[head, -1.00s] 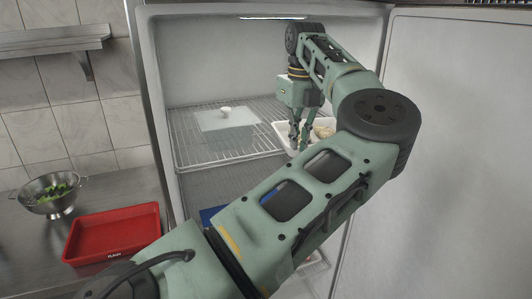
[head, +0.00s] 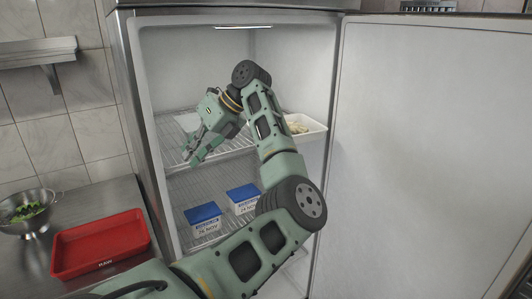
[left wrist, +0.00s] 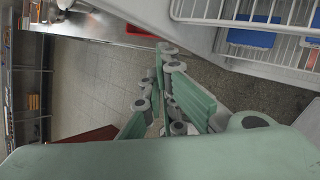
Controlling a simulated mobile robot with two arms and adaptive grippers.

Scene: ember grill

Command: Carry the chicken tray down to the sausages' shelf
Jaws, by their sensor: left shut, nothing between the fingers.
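The chicken tray (head: 314,136), a white tray holding pale pieces, stands on the right of the upper wire shelf (head: 231,146) in the open fridge. My left forearm partly hides its left side. My left gripper (head: 190,158) is shut and empty, at the front left of that shelf and apart from the tray. It also shows in the left wrist view (left wrist: 160,52), above the floor. No sausages can be made out; my left arm hides much of the lower fridge. My right gripper is not in view.
Blue-lidded boxes (head: 204,217) labelled 24 NOV stand on the shelf below. A white lid or sheet lies behind my gripper on the upper shelf. A red tray (head: 100,247) and a colander (head: 27,212) stand on the left counter. The fridge door (head: 430,150) is open at right.

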